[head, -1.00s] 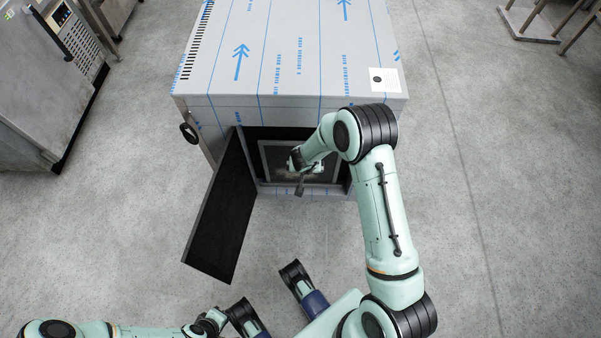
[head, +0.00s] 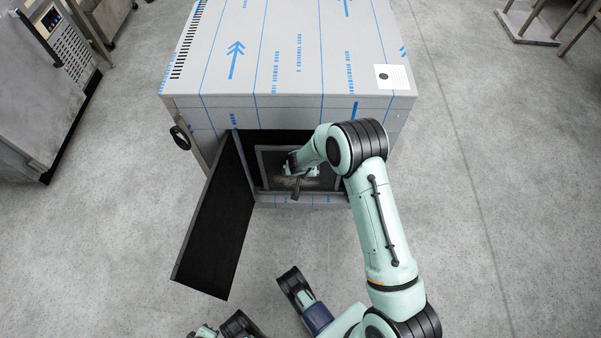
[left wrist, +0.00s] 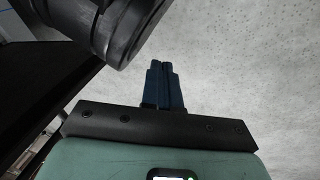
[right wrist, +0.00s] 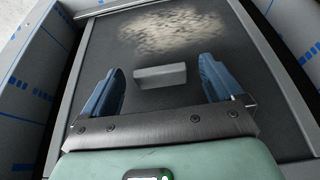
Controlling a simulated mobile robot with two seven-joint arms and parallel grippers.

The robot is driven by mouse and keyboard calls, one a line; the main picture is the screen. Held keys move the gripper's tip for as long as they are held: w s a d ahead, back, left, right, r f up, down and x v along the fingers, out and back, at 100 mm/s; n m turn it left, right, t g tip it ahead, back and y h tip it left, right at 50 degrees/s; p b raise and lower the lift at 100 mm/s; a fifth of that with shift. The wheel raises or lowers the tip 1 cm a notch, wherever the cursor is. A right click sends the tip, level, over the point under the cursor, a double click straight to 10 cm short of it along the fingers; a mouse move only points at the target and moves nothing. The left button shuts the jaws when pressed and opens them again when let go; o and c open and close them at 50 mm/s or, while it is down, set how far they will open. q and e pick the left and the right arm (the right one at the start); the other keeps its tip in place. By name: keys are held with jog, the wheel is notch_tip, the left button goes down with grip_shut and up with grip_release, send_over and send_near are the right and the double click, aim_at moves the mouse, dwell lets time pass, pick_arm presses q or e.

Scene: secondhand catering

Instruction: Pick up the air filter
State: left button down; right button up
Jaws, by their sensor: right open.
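The air filter (head: 322,182) is a dark, flat panel with a grey frame, set in the open front of the steel cabinet. In the right wrist view the filter (right wrist: 115,50) fills most of the picture, with a pale dusty patch and a small grey block-shaped handle (right wrist: 160,76). My right gripper (right wrist: 160,85) is open, its blue fingers on either side of the handle with gaps to both. It also shows at the cabinet opening in the head view (head: 295,188). My left gripper (left wrist: 165,85) is shut and empty over the floor.
The cabinet (head: 290,60) has blue-printed film on top. Its black-lined door (head: 215,225) hangs open to the left of the opening. Other steel equipment (head: 45,80) stands at the left, and a stand (head: 525,27) at the top right. The floor right of the cabinet is clear.

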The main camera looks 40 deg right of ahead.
jog(key=shift+r, duration=0.1)
jog(key=c, duration=1.6)
jog(key=shift+c, duration=0.2)
